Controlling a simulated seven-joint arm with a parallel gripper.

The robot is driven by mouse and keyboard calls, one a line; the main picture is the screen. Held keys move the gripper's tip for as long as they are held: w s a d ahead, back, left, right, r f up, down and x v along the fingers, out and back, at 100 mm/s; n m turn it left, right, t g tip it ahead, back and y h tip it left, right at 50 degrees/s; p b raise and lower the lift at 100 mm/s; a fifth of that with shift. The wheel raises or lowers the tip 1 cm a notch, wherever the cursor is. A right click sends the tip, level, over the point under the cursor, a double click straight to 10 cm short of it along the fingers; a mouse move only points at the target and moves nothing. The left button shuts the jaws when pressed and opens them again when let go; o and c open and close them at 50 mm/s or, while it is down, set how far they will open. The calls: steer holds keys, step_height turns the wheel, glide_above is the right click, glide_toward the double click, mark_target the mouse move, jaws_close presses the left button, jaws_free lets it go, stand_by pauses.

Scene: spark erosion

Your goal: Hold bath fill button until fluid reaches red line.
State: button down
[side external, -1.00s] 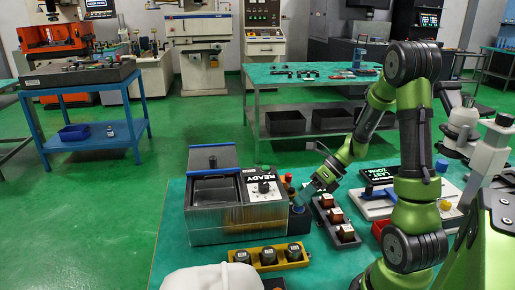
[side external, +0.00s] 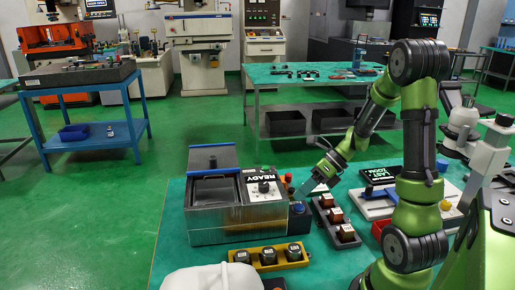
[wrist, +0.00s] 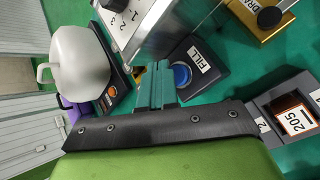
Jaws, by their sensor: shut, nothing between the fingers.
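The bath is a grey metal tank (side external: 215,222) with a dark open basin (side external: 214,190) and a white READY panel (side external: 262,187) on its right. The fluid level and a red line cannot be made out. The fill button (side external: 298,208) is a blue round cap on a dark box at the tank's right corner. It also shows in the wrist view (wrist: 181,75), beside a white FILL label (wrist: 199,60). My gripper (side external: 307,190) is shut and empty, tilted down just above the button and apart from it. Its green fingers (wrist: 155,82) show left of the button in the wrist view.
A dark tray of brown blocks (side external: 346,236) stands right of the button. A yellow tray with black pieces (side external: 268,259) lies in front of the tank. A white rounded object (side external: 205,279) is at the near edge. A red knob (side external: 288,178) rises behind the button.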

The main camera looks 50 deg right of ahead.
mark_target(303, 205)
steer(key=shift+r, duration=2.45)
steer(key=shift+d+f+n, duration=0.1)
steer(key=shift+n, duration=0.3)
steer(key=n, duration=0.2)
steer(key=s+f+n+g+h, duration=0.1)
steer(key=shift+s+n, duration=0.2)
steer(key=shift+n, duration=0.2)
steer(key=s+a+r+n+t+h, duration=0.1)
steer(key=a+r+n, duration=0.4)
steer(key=n, duration=0.8)
steer(key=s+a+r+n+t+h, duration=0.1)
steer(key=a+r+n, duration=0.4)
steer(key=a+n, duration=0.6)
steer(key=shift+s+a+r+n+h, duration=0.15)
steer(key=shift+s+a+n+h, duration=0.35)
steer(key=shift+n+h, duration=0.6)
